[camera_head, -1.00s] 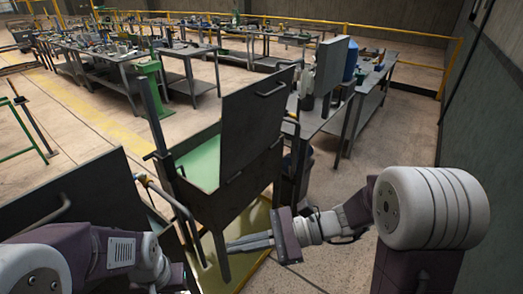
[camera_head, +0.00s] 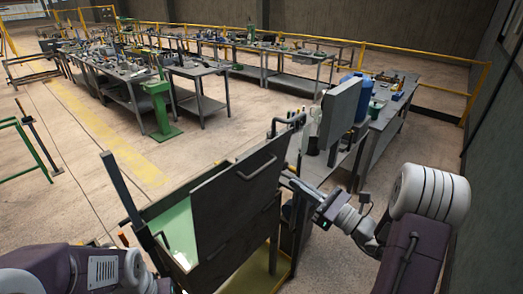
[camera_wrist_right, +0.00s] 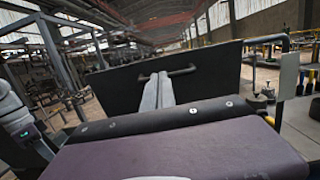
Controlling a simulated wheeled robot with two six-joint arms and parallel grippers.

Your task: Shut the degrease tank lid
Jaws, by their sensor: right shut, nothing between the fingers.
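The tank (camera_head: 179,238) stands at the lower middle of the head view, with a pale green inside. Its dark lid (camera_head: 228,205) stands raised and tilted, with a bar handle (camera_head: 257,168) near its top. The tank's name is not readable. My right gripper (camera_head: 286,177) is shut and empty at the right edge of the lid. In the right wrist view its closed fingers (camera_wrist_right: 158,92) point at the lid (camera_wrist_right: 217,70) and overlap its handle (camera_wrist_right: 183,71); I cannot tell if they touch. My left arm enters at lower left, its fingers not visible.
A bench (camera_head: 377,150) with a blue drum (camera_head: 362,98) and an upright grey panel (camera_head: 339,112) stands behind and right of the lid. A green stand (camera_head: 160,108) and rows of worktables are farther back. Open floor lies left of the tank.

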